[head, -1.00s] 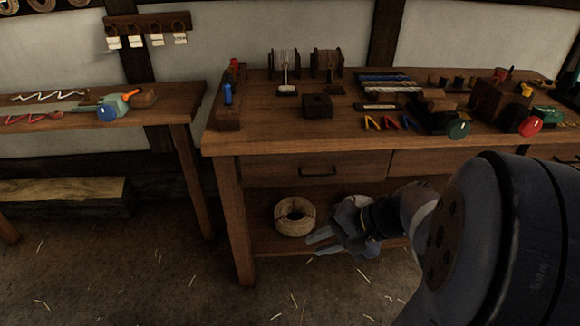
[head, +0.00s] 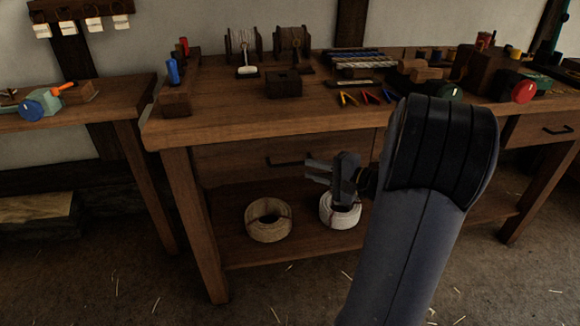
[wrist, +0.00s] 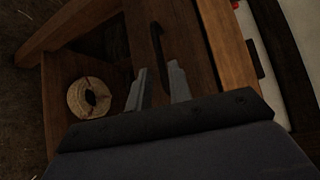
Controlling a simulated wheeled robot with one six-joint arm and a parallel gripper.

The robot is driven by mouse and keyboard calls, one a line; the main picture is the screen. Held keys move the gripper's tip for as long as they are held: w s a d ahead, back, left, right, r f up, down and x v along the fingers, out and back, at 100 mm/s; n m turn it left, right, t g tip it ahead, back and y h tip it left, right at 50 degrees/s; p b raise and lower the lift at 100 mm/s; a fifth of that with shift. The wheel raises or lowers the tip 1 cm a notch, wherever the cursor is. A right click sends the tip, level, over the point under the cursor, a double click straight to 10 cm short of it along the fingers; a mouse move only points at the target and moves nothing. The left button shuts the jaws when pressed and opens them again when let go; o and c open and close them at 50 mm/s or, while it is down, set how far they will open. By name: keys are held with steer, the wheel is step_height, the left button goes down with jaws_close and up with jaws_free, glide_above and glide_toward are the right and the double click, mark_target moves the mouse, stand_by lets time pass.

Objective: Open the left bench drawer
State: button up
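The workbench (head: 170,130) has a left drawer (head: 225,165) with a plain wooden front that looks closed. Its dark bar handle (head: 290,162) sits on the drawer front, and in the wrist view the handle (wrist: 157,45) lies ahead of the fingertips, about in line with the gap. My gripper (head: 308,172) is in front of the drawer near the handle's right end. In the wrist view my gripper (wrist: 158,80) has two grey fingers apart with nothing between them. The fingertips appear short of the handle; exact contact is hard to tell. My arm hides the drawer's right part.
A tan rope coil (head: 268,220) and a white rope coil (head: 340,210) lie on the lower shelf under the drawer. A right drawer handle (head: 557,131) shows at the far right. Tools and spools crowd the bench top. The floor in front is open.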

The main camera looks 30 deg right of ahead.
mark_target(295, 165)
steer(key=b+x, duration=0.1)
steer(key=x, duration=0.6)
steer(key=shift+c, duration=0.2)
jaws_close()
steer(key=shift+f, duration=0.1)
